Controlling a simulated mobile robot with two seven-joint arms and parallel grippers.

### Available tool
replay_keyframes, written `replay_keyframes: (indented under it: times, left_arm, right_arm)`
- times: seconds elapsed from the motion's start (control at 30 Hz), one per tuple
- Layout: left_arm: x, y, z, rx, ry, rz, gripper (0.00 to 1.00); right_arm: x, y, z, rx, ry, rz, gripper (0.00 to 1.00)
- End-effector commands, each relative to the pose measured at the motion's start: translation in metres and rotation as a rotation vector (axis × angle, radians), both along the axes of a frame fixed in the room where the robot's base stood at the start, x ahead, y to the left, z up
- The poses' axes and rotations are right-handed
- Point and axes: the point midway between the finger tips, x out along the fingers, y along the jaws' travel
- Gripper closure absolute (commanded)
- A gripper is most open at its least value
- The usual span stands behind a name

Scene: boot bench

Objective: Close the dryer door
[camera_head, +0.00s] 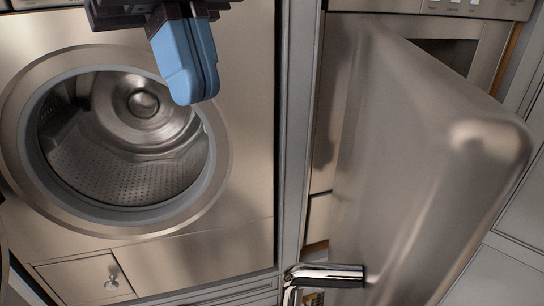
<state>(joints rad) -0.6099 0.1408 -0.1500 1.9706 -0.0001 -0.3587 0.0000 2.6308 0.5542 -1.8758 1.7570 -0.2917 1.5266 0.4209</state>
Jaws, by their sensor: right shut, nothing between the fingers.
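A front-loading steel machine (245,150) stands at the left, its round drum opening uncovered with the perforated drum (125,175) showing inside. A large brushed-metal door panel (420,165) stands swung out at the right, in front of a second steel appliance (490,45). I cannot tell for certain which of these is the dryer. My right gripper (189,95) hangs down from the top, its blue fingers together and empty. It shows in front of the upper right of the drum opening and left of the metal panel. My left gripper is not in view.
A chrome bar (325,275) meets the panel's lower left edge. A grey vertical frame (296,130) separates the two appliances. A small hatch with a knob (111,284) is low on the left machine. Grey cabinet fronts (515,215) stand at the far right.

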Motion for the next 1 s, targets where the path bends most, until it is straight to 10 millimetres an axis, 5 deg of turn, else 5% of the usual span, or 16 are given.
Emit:
replay_keyframes:
  times: [0.27,0.8,1.0]
  left_arm:
    - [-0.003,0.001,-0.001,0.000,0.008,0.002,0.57]
    - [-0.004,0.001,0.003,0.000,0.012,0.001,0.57]
    - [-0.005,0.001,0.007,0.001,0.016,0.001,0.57]
  right_arm:
    - [-0.004,-0.005,-0.006,-0.013,-0.014,-0.002,1.00]
    - [-0.028,-0.029,-0.090,-0.015,-0.014,-0.002,1.00]
    - [-0.045,-0.046,-0.088,-0.009,-0.015,-0.002,1.00]
